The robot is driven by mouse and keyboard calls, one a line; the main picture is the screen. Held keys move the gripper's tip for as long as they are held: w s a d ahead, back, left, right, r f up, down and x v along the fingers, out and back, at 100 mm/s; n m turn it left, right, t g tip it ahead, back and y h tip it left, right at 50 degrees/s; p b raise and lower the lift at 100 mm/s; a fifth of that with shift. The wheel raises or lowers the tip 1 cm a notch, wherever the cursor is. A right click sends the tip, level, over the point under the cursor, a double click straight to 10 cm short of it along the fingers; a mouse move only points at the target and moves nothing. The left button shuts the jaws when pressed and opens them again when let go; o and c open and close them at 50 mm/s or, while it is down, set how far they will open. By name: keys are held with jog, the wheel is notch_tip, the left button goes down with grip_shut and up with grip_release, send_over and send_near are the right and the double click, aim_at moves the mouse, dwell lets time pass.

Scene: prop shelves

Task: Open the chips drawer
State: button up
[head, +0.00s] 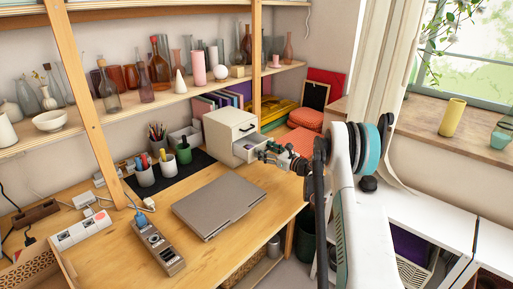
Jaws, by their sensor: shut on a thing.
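A small white drawer cabinet (228,123) stands on the wooden desk, with a dark handle on its upper drawer. The lower drawer (242,154) is pulled part way out, and something dark or bluish shows inside; I cannot make out what it is. My gripper (263,155) is at the front of this lower drawer, shut on its handle. The handle is mostly hidden by my fingers. My arm reaches in from the right.
A closed grey laptop (218,205) lies on the desk in front of the cabinet. Shelves of glass vases (160,70) are above. An orange cushion (298,140) is behind my gripper.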

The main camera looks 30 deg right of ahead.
jog(key=v, duration=0.6)
jog(key=shift+d, duration=0.1)
jog(key=shift+f, duration=0.1)
